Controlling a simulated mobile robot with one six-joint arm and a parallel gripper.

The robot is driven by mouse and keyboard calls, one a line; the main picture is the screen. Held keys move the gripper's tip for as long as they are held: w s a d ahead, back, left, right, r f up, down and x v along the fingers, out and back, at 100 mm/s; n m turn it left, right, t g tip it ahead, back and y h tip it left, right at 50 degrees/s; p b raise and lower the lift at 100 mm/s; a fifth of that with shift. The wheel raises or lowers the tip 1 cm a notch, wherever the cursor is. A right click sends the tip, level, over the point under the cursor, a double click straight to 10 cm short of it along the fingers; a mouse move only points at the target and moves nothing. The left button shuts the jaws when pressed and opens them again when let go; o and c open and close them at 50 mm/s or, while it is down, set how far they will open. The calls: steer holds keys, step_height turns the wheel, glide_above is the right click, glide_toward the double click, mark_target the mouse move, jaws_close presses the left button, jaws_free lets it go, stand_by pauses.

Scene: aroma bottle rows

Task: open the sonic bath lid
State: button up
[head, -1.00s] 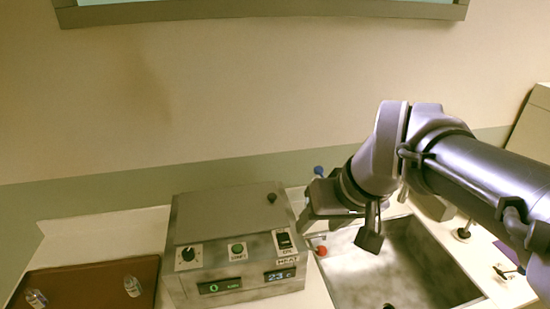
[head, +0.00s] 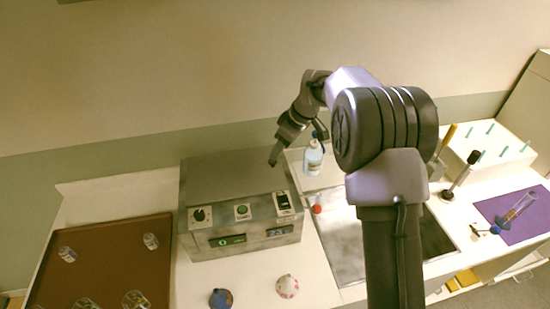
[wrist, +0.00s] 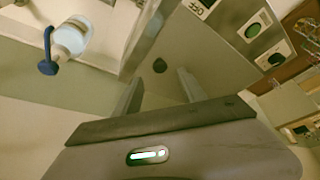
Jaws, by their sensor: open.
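The sonic bath (head: 243,231) is a grey metal box with a knob, buttons and two displays on its front; the front panel also shows in the wrist view (wrist: 232,30). Its flat grey lid (head: 215,173) lies shut on top. The lid's small dark round knob (wrist: 160,65) shows in the wrist view, a little beyond the fingertips and roughly between them. My gripper (head: 275,158) is over the right rear part of the lid, and hides the knob in the head view. In the wrist view my gripper (wrist: 158,86) has its two fingers apart, with nothing between them.
A clear bottle with a blue top (head: 312,157) stands right of the bath, close to my arm. A sink (head: 345,235) lies further right, partly behind my arm. A brown tray (head: 110,262) with several glass pieces is at left. Two small round flasks (head: 287,287) stand in front.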

steer(key=x, duration=0.5)
steer(key=shift+w+a+f, duration=0.1)
steer(key=shift+a+f, duration=0.05)
steer(key=shift+f, duration=0.25)
jaws_close()
stand_by(0.9)
